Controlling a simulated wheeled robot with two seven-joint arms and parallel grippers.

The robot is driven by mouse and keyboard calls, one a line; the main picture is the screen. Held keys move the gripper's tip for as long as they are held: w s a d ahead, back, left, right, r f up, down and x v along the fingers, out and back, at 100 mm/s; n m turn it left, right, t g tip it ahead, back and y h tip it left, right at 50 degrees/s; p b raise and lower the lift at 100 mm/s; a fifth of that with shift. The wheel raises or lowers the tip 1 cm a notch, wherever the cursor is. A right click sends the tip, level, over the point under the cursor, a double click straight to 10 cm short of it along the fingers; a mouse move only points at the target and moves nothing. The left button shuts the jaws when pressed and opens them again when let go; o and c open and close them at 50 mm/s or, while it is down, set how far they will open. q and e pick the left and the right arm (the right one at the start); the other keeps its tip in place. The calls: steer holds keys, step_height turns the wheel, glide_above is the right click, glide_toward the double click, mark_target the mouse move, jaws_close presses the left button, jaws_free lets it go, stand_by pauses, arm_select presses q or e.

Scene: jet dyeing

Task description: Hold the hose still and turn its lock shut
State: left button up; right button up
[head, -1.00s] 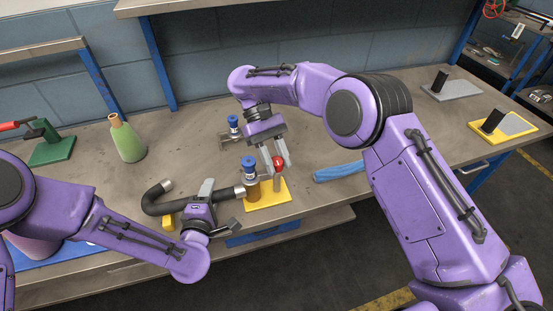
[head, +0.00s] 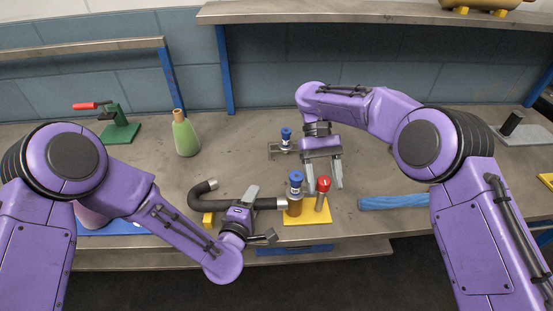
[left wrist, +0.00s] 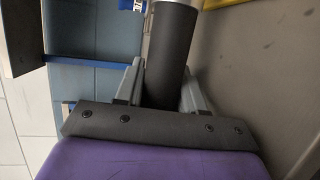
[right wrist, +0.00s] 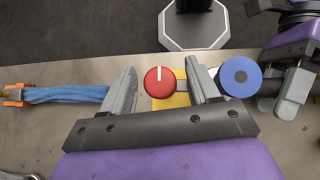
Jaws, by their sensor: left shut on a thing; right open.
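The black hose (head: 236,203) lies across the front of the bench, its left end bent up and its metal right end against a brass fitting (head: 294,206) with a blue cap (head: 296,178). My left gripper (head: 243,203) is shut on the hose near that end; the hose also runs between its fingers in the left wrist view (left wrist: 172,55). A red knob (head: 323,183) with a white line stands right of the fitting. My right gripper (head: 324,186) is open, pointing down, with the red knob (right wrist: 159,81) between its fingers in the right wrist view, gaps showing on both sides.
The fitting and knob stand on a yellow plate (head: 316,220). A second blue-capped fitting (head: 286,134) is behind. A green bottle (head: 185,136) and green clamp (head: 120,130) stand back left. The bench's middle left is clear.

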steer(key=m+y, duration=0.2)
steer(key=shift+d+m, duration=0.15)
steer(key=shift+m, duration=0.15)
steer(key=m+t+y, duration=0.1)
steer(key=m+y, duration=0.2)
steer(key=m, duration=0.1)
steer(key=m+t+y, duration=0.2)
steer(key=m, duration=0.1)
steer(key=m+t+y, duration=0.2)
steer(key=m, duration=0.2)
steer(key=shift+s+m, duration=0.1)
steer(key=shift+m, duration=0.2)
steer(key=v, duration=1.2)
steer(key=w+a+f+m+t+h, duration=0.1)
steer(key=a+m+t, duration=0.3)
steer(key=a, duration=0.4)
steer(key=w+a+f+m+t+h, duration=0.1)
steer(key=w+a+f+m+t, duration=0.2)
steer(key=a+t, duration=0.3)
steer(key=w+a+f+m+t, duration=0.2)
steer(key=a+f+m+t, duration=0.2)
steer(key=a, duration=0.6)
steer(key=shift+f+m+t+h, duration=0.15)
steer(key=shift+m+t+h, duration=0.25)
steer(key=shift+m, duration=0.1)
